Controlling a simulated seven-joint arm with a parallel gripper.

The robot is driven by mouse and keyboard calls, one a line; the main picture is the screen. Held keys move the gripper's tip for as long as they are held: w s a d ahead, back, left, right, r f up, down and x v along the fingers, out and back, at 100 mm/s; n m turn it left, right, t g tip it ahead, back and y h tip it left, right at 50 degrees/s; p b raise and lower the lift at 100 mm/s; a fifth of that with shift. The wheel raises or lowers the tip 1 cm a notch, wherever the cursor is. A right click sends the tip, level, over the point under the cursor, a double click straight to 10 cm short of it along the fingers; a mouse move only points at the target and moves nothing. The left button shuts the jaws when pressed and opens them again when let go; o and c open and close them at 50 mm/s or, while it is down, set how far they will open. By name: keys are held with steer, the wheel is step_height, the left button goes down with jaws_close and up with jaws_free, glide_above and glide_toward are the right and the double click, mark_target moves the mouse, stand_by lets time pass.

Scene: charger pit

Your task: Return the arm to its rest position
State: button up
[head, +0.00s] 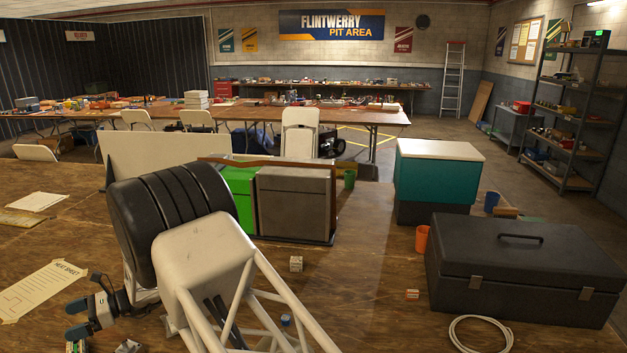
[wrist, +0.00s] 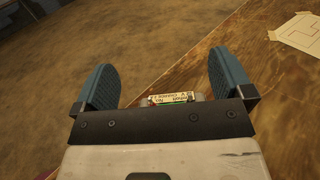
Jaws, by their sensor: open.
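My gripper (head: 76,318) is at the lower left in the head view, over the left front part of the wooden table. Its two blue fingers stand wide apart. In the wrist view my gripper (wrist: 165,85) is open, and no object is clasped between the fingers. A small item with a printed white and green label (wrist: 172,98) shows just past the palm edge, partly hidden by it. I cannot tell whether it touches the gripper. The rest of my arm does not show in the wrist view.
The wooden table (head: 370,270) holds a heat sheet (head: 42,288), a green and grey charger-like box (head: 294,203), a teal box (head: 436,175), an orange cup (head: 422,240), a black toolbox (head: 520,268) and a coiled white cable (head: 481,335). The table's middle has free room.

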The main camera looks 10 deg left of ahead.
steer(key=w+d+r+n+t+h, duration=0.15)
steer(key=w+d+r, duration=0.25)
steer(key=d+r, duration=0.45)
steer(key=w+d+r+n+t+h, duration=0.15)
steer(key=w+d+r, duration=0.3)
steer(key=d, duration=0.65)
steer(key=d+r+n+t+h, duration=0.1)
steer(key=d+r, duration=0.3)
steer(key=d, duration=0.5)
steer(key=d+r+t, duration=0.2)
steer(key=d+r, duration=0.1)
steer(key=d, duration=0.6)
steer(key=d+r+n+t+h, duration=0.1)
steer(key=d+r, duration=0.3)
steer(key=d, duration=0.5)
steer(key=s+d+r+n+t+h, duration=0.15)
steer(key=s+d, duration=0.25)
steer(key=d, duration=0.8)
steer(key=s+d+r+t+h, duration=0.2)
steer(key=s+d+t, duration=0.15)
steer(key=d, duration=0.95)
steer(key=s+d+f+n+t+h, duration=0.2)
steer(key=s+d+t+h, duration=0.1)
steer(key=s+d, duration=1.2)
steer(key=d+h, duration=0.1)
steer(key=d, duration=0.3)
steer(key=shift+s+d+f, duration=0.25)
steer(key=shift+s+d, duration=0.05)
